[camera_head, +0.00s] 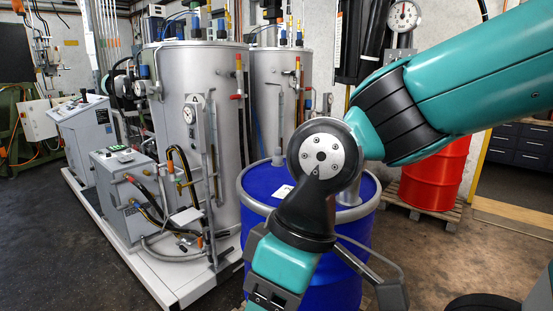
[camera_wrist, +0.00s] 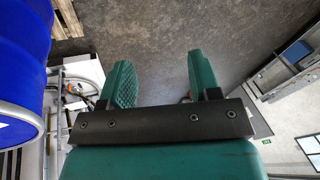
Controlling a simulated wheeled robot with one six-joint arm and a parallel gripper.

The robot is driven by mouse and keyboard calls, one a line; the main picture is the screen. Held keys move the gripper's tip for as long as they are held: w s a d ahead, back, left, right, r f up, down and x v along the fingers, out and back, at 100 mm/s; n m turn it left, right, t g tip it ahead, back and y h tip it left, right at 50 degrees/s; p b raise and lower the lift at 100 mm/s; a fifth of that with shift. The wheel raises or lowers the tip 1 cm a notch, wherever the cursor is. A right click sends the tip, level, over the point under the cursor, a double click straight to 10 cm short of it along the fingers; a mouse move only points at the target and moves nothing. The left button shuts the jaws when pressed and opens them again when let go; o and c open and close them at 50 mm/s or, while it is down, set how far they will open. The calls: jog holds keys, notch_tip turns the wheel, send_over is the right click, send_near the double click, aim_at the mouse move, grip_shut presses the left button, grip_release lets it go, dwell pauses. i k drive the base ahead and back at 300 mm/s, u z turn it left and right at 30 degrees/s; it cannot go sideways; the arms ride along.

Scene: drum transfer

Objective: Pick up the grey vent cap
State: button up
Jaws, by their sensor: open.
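A blue drum (camera_head: 258,192) stands in the middle of the head view, partly hidden behind my arm. Two grey upright pieces show on its lid: a small one (camera_head: 278,158) at the back and a wider grey cylinder (camera_head: 348,191) at the right, partly covered by my arm. I cannot tell which of them is the vent cap. My gripper (camera_wrist: 158,75) is open and empty in the wrist view, with bare floor between its green fingers. The drum's side also shows at the left edge of the wrist view (camera_wrist: 20,70). No grey cap can be made out there.
Silver tanks (camera_head: 188,100) with pipes and gauges stand on a white skid (camera_head: 135,255) at the left, close to the drum. A red drum (camera_head: 435,175) stands on a wooden pallet (camera_head: 425,212) at the right. Dark drawers (camera_head: 515,148) stand further back. Open floor (camera_head: 65,240) lies at the lower left.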

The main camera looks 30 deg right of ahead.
aim_at(278, 159)
jog(key=u, duration=0.05)
jog(key=k, duration=0.5)
jog(key=z, duration=1.9)
jog(key=i, duration=6.05)
jog(key=u, duration=1.6)
jog(key=i, duration=0.8)
jog(key=u, duration=0.05)
